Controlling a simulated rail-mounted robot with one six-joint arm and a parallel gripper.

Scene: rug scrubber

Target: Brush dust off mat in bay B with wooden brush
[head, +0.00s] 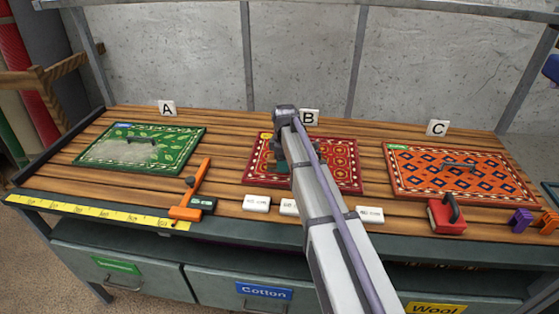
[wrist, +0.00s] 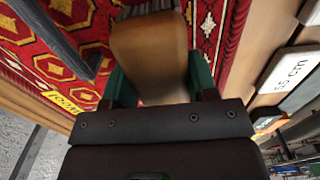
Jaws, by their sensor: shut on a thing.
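The red patterned mat (head: 335,165) lies in bay B, under the B sign (head: 309,117), and fills the upper part of the wrist view (wrist: 205,20). My gripper (wrist: 158,80) is shut on the wooden brush (wrist: 150,45), with a green finger on each side of it. The brush's dark bristles show at the top of the wrist view, over the mat; I cannot tell whether they touch it. In the head view my arm hides the brush and part of the mat. No dust on this mat can be made out.
A green mat (head: 175,155) with a grey patch lies in bay A, an orange mat (head: 430,180) in bay C. Several white blocks (head: 257,203), an orange tool (head: 194,195) and a red block with a handle (head: 446,215) stand along the front.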

